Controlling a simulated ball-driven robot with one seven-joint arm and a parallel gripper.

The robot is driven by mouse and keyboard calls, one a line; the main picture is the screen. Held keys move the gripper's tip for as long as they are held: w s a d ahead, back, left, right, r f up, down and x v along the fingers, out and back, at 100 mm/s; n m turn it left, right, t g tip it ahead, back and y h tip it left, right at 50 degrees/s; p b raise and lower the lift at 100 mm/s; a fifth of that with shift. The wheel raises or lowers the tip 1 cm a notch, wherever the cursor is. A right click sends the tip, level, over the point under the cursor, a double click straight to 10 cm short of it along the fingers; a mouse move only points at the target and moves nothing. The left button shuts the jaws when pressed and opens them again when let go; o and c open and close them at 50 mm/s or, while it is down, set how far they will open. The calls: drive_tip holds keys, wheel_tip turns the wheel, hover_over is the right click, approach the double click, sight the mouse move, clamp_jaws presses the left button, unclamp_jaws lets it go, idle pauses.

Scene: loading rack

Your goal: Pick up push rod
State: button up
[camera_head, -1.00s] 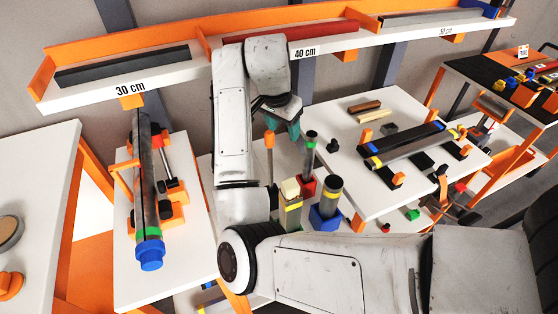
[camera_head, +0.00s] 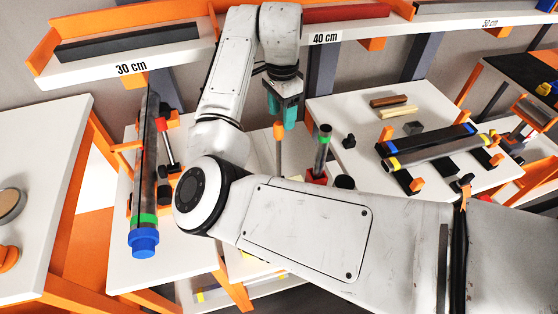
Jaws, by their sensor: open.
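A thin grey rod with an orange top (camera_head: 279,131), which looks like the push rod, stands upright on the middle table. My gripper (camera_head: 282,110) points down with teal fingers, open and empty. In the picture its fingertips are just above the rod's orange top; I cannot tell how far apart they are in depth. My own arm hides the lower front of the middle table.
A dark tube with a green band (camera_head: 324,148) stands in a red holder right of the rod. A long tube with a blue end (camera_head: 145,235) lies on the left table. A white shelf (camera_head: 190,60) runs behind. The right table (camera_head: 345,100) holds tubes and small blocks.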

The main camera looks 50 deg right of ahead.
sight(279, 123)
drive_tip(key=shift+w+a+f+p, duration=0.15)
drive_tip(key=shift+f+p, duration=0.1)
drive_tip(key=shift+f, duration=1.1)
drive_tip(key=shift+a+f+p, duration=0.15)
drive_tip(key=shift+f+p, duration=0.05)
drive_tip(key=shift+f, duration=1.1)
clamp_jaws()
